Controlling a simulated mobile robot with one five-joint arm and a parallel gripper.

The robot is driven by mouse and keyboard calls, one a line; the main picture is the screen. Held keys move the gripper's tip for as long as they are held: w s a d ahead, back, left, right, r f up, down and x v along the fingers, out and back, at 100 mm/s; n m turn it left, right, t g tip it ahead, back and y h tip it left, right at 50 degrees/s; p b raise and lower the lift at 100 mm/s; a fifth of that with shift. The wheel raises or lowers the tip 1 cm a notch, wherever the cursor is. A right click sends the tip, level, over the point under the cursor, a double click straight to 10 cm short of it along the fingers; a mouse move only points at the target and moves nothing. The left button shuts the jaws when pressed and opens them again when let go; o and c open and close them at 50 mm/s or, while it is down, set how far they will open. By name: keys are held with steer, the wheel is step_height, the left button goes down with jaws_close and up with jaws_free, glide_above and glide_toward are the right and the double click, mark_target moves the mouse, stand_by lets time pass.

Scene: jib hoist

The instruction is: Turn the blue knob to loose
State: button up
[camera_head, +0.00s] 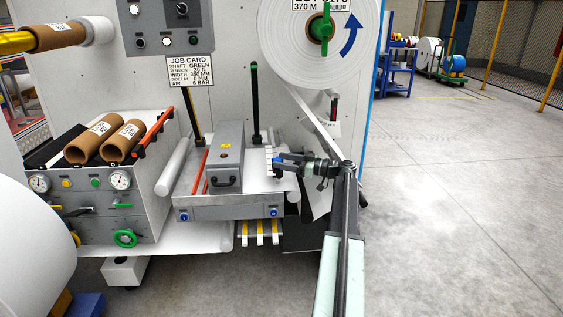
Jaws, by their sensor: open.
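Two small blue knobs sit on the front face of the grey platform (225,208): a left blue knob (184,217) and a right blue knob (273,212). Their markings are too small to read. My arm comes up from the bottom right and bends left at its elbow. My gripper (276,162) is above the platform's right end, higher than the right blue knob and apart from both knobs. Its jaws are small in the picture and point left toward the grey box (225,153). I see nothing held in it.
The grey box with a black handle stands on the platform, beside red rods. A black post (255,100) rises behind. A large white roll (320,50) hangs above, its web running down near my arm. A gauge panel (85,210) stands left. The floor at right is clear.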

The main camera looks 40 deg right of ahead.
steer(key=v, duration=0.7)
steer(key=shift+s, duration=0.1)
